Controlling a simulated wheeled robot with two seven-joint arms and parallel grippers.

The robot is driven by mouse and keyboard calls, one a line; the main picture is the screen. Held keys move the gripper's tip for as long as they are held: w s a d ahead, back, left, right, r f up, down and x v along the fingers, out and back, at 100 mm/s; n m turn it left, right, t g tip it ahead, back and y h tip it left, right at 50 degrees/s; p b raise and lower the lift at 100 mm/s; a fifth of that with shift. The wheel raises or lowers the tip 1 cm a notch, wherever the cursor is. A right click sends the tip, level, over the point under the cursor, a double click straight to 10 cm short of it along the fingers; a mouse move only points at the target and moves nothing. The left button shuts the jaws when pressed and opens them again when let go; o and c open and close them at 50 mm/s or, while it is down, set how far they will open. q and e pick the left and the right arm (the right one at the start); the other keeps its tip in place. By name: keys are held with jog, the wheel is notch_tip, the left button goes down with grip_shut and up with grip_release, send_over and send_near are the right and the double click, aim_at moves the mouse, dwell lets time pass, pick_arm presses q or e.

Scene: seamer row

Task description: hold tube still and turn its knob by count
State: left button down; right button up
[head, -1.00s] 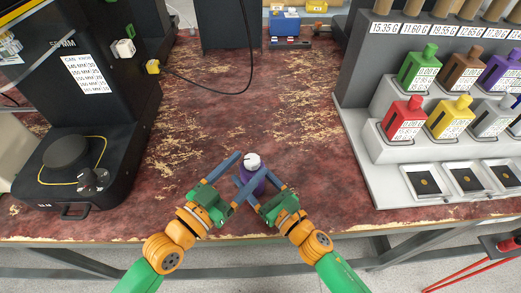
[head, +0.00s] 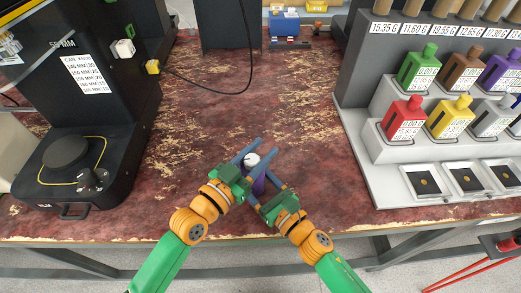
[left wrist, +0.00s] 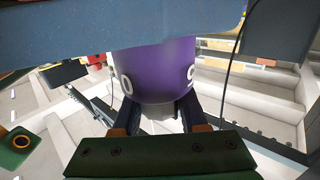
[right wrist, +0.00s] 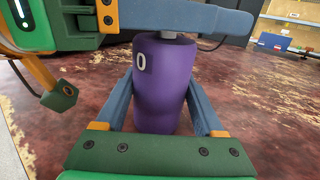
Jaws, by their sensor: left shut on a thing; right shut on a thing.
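The purple tube (head: 259,183) stands upright near the front edge of the workbench. Its pale knob (head: 252,159) is on top. My right gripper (right wrist: 160,92) is shut on the tube's body, one blue finger on each side; a white 0 shows above its left finger. My left gripper (head: 265,148) is shut on the knob, and its finger crosses over the tube's top in the right wrist view.
A black machine (head: 65,185) with a round plate stands at the left. A grey rack (head: 372,165) with coloured bottles and small trays stands at the right. The bench (head: 200,110) between them is clear, apart from a black cable (head: 215,91) farther back.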

pick_arm(q)
jog(key=shift+s+d+m+g+h, duration=0.1)
jog(key=shift+s+m+g+h, duration=0.05)
jog(key=shift+m+g+h, duration=0.6)
jog(key=shift+c, duration=2.1)
grip_release()
jog(key=v, duration=1.2)
